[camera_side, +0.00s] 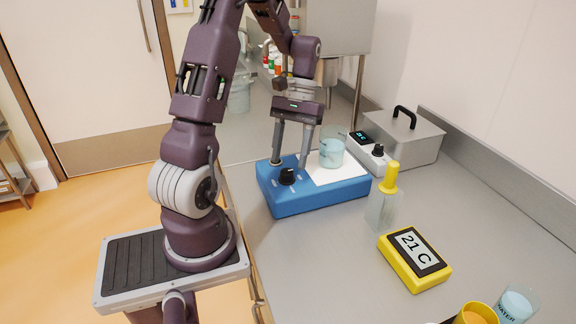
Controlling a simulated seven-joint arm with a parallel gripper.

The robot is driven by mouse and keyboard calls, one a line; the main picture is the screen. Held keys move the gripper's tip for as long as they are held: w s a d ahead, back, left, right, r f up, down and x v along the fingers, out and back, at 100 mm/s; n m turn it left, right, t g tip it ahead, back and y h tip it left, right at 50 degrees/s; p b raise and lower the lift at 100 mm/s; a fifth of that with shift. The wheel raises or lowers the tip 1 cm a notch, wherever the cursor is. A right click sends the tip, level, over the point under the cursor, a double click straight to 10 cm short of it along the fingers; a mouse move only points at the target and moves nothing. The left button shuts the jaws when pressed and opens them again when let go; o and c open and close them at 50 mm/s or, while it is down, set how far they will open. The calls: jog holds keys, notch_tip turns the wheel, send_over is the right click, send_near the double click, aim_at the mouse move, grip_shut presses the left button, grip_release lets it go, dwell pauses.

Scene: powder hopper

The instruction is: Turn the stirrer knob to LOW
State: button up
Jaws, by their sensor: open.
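The blue stirrer (322,198) sits on the steel bench with a white top plate (350,171). Its black knob (287,176) is on the left part of the top. Small marks surround the knob, but they are too small to read, and I cannot tell its setting for sure. A glass beaker (331,155) of pale blue liquid stands on the plate. My gripper (289,163) points down over the knob side, open and empty. Its fingertips are apart, one to the left and one to the right of the knob, slightly above it in the picture. I cannot tell whether they touch it.
A clear bottle with a yellow top (388,187) stands right of the stirrer. A yellow thermometer (414,257) reads 21 C. A white controller (369,152) and a grey lidded box (404,137) stand behind. Cups (516,305) are at front right. The bench's front middle is clear.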

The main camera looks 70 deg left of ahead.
aim_at(287, 171)
jog(key=shift+x, duration=1.5)
grip_shut()
jog(key=shift+r, duration=0.1)
jog(key=shift+m, duration=0.3)
jog(key=m+g+y, duration=0.1)
jog(key=m, duration=0.2)
jog(key=shift+w+d+m, duration=0.1)
jog(key=shift+d+m, duration=0.05)
jog(key=shift+m, duration=0.25)
jog(key=m+y, duration=0.2)
jog(key=m, duration=0.2)
jog(key=shift+d, duration=0.1)
jog(key=m+y, duration=0.1)
jog(key=m, duration=0.4)
jog(key=shift+d+y, duration=0.15)
jog(key=shift+y, duration=0.25)
jog(key=m+y, duration=0.1)
jog(key=m, duration=0.3)
jog(key=shift+t, duration=0.4)
jog(key=shift+m+y, duration=0.3)
